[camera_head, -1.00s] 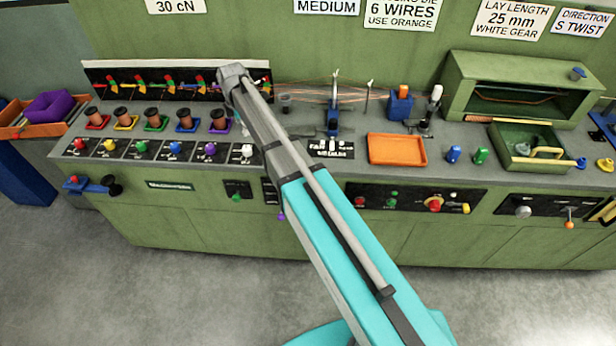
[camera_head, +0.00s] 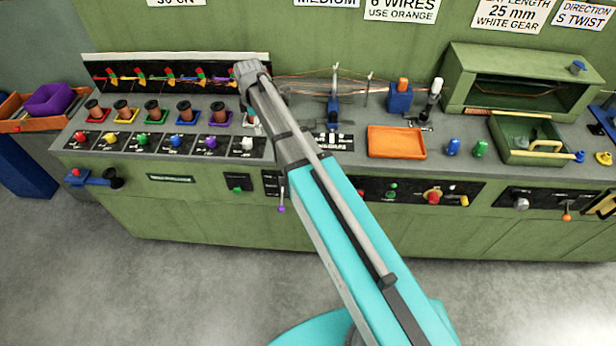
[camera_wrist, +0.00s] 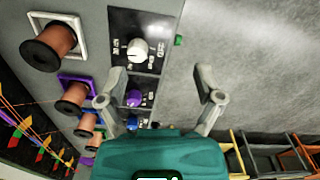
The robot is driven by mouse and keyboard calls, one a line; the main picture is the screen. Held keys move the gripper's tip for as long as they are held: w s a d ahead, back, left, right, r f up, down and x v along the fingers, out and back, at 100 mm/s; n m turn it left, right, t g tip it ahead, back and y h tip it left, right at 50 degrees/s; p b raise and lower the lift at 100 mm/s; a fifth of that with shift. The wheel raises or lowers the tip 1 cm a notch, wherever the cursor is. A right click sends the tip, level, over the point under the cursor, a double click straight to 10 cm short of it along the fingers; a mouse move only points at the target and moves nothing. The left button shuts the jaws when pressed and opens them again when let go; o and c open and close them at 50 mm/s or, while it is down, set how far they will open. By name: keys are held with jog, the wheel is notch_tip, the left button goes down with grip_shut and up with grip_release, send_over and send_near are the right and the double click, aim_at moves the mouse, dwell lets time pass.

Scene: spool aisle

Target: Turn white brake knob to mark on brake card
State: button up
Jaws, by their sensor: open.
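The white brake knob (camera_head: 247,142) is the rightmost in the row of coloured knobs on the bench front. In the wrist view the white knob (camera_wrist: 138,50) sits on its black brake card (camera_wrist: 124,22), which has white marks too small to read. My gripper (camera_wrist: 160,76) is open and empty. Its fingers are apart, with the white knob beyond the tips and left of the middle between them. In the head view my arm reaches over the bench right of the knob, and the fingers cannot be made out there.
The purple knob (camera_wrist: 133,97) and blue knob (camera_wrist: 132,122) lie near my left finger. Copper spools (camera_wrist: 74,97) stand in coloured holders beside the knobs. An orange tray (camera_head: 397,142) lies on the bench to the right. The floor in front is clear.

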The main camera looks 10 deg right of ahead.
jog(key=s+d+f+m+b, duration=0.3)
jog(key=s+d+m, duration=0.3)
jog(key=s, duration=0.3)
jog(key=s+d+f+m+b, duration=0.4)
jog(key=s+d+m, duration=0.2)
jog(key=s+m, duration=0.2)
jog(key=shift+s+f+m, duration=0.3)
jog(key=shift+s, duration=0.3)
jog(key=shift+s, duration=0.1)
jog(key=s+m, duration=0.1)
jog(key=s+d, duration=0.1)
jog(key=s+m, duration=0.1)
jog(key=shift+s+d+m, duration=0.15)
jog(key=shift+d+m, duration=0.1)
jog(key=shift+m, duration=0.05)
dwell(1.6)
